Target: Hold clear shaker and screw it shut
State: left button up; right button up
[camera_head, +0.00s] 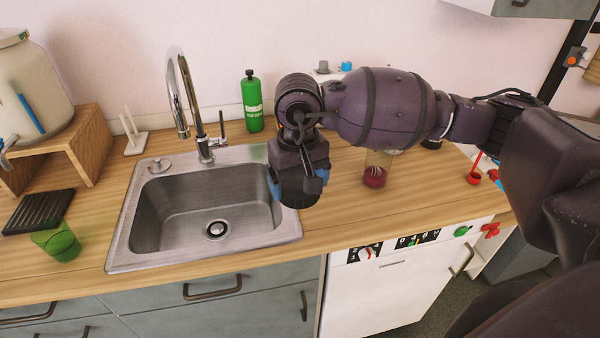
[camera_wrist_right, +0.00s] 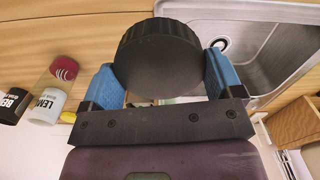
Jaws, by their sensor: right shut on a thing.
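My right gripper (camera_head: 291,188) points down over the right edge of the sink. Its blue fingers are shut on a black ridged round lid (camera_wrist_right: 158,58), which also shows at the gripper's lower end in the head view (camera_head: 300,201). I cannot tell whether anything is attached to the lid. A clear vessel (camera_head: 378,162) with dark red at its bottom stands upright on the counter to the right, apart from the gripper; my right arm partly covers its top. It also shows at the left of the wrist view (camera_wrist_right: 63,70). My left gripper is not in view.
The steel sink (camera_head: 150,232) and tap (camera_head: 204,150) are left of the gripper. A green bottle (camera_head: 252,103) stands behind. A green cup (camera_head: 62,246) and black rack (camera_head: 40,212) are at left. Labelled jars (camera_wrist_right: 46,107) stand near the clear vessel. The front counter strip is clear.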

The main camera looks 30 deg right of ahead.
aim_at(378, 164)
jog(key=k+l, duration=0.1)
jog(key=l, duration=0.35)
jog(key=k+l+u, duration=0.1)
jog(key=l, duration=0.35)
jog(key=k+l, duration=0.15)
jog(key=l, duration=0.25)
jog(key=k+l+u, duration=0.1)
jog(key=l, duration=0.35)
jog(key=k+l, duration=0.15)
jog(key=l, duration=0.25)
jog(key=k+l+u, duration=0.1)
jog(key=l, duration=0.35)
